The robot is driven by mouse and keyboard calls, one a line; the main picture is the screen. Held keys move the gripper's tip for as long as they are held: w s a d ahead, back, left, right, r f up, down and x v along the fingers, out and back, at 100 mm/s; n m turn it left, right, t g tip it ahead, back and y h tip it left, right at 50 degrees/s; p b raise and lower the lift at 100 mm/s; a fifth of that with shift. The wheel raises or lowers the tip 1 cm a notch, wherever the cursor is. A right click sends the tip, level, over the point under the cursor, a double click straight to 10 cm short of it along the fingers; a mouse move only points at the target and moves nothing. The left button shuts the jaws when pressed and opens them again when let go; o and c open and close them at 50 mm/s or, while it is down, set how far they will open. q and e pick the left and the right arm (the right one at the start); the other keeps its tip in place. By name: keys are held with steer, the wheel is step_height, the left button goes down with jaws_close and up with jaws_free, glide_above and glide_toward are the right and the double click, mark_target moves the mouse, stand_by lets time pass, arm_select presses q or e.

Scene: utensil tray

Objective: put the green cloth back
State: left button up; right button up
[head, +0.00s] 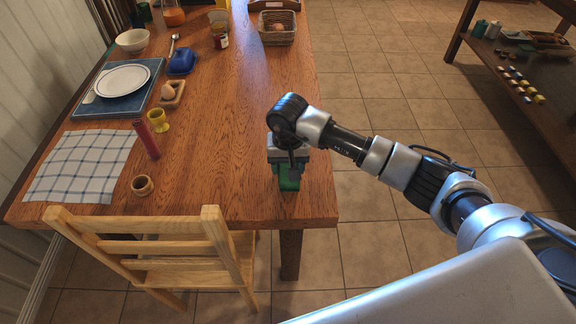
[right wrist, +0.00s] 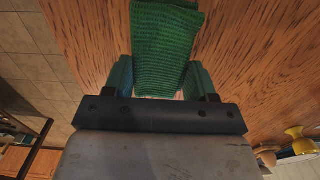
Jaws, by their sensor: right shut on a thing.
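The green cloth (head: 289,181) shows at the near right corner of the wooden table, mostly hidden under my right gripper (head: 288,168) in the head view. In the right wrist view the ribbed green cloth (right wrist: 166,40) lies between the two fingers of the right gripper (right wrist: 160,82), which is shut on it. The cloth reaches beyond the fingers over the wood. I cannot tell whether it touches the table. My left gripper is not in view.
On the wooden table (head: 235,130) a checked cloth (head: 82,165), a red cylinder (head: 147,140), a yellow egg cup (head: 158,120) and a wooden ring (head: 142,185) lie left. A wicker basket (head: 277,38) stands far back. A chair (head: 150,245) stands at the near edge. The table's middle is clear.

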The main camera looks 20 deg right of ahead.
steer(key=shift+f, duration=0.55)
steer(key=shift+f, duration=0.15)
steer(key=o, duration=0.9)
step_height(320, 180, up, 12)
steer(key=b, duration=0.1)
steer(key=shift+r, duration=0.2)
